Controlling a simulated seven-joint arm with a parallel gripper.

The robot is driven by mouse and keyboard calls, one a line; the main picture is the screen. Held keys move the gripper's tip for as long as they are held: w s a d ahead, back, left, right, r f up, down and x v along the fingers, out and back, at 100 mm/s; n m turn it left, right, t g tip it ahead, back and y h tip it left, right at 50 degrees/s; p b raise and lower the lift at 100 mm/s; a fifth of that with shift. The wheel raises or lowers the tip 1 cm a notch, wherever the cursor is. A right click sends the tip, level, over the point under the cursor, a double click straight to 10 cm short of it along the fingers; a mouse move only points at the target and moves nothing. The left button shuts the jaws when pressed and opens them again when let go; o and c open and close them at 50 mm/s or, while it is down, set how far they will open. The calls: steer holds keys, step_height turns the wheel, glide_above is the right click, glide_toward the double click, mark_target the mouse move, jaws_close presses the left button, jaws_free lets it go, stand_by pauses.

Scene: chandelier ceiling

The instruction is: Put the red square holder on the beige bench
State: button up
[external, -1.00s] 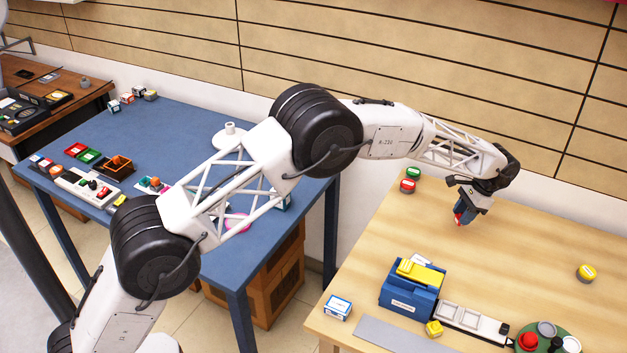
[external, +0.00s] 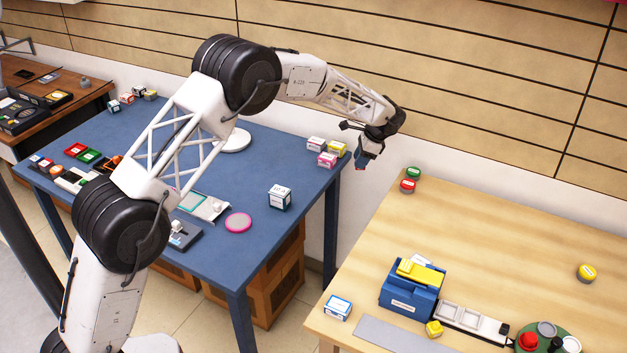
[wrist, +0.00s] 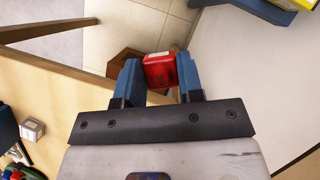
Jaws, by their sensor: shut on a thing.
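My gripper (external: 362,158) hangs above the gap between the blue table and the beige bench (external: 480,240). In the wrist view its blue fingers (wrist: 158,76) are shut on a red box-like thing (wrist: 158,62) with a small pale label. The fingers cover its sides. A flat red square holder (external: 77,150) lies on the blue table at the far left, beside a green one. The beige bench also shows at the left of the wrist view (wrist: 60,95).
The blue table (external: 262,162) carries several small boxes, including a pink one (external: 327,159) near my gripper. On the bench are a red round item (external: 407,186), a blue-and-yellow box (external: 410,290) and a yellow item (external: 586,272). The bench's middle is clear.

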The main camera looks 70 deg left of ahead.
steer(key=s+a+m, duration=0.1)
steer(key=s+a, duration=0.6)
steer(key=s, duration=0.3)
steer(key=s+a+r+m+y, duration=0.1)
steer(key=s+a, duration=0.5)
steer(key=s, duration=0.3)
steer(key=s+a+m, duration=0.1)
steer(key=s+a, duration=0.6)
steer(key=s, duration=0.3)
steer(key=s+a+m, duration=0.1)
steer(key=s+a, duration=0.2)
steer(key=s, duration=1.2)
steer(key=s+a+m+t, duration=0.1)
steer(key=s+a, duration=0.2)
steer(key=s, duration=1.2)
steer(key=shift+s+a+r+m+y, duration=0.2)
steer(key=shift+s+r+m+y, duration=0.2)
steer(key=shift+r, duration=0.05)
steer(key=shift+f, duration=2)
steer(key=shift+f, duration=2)
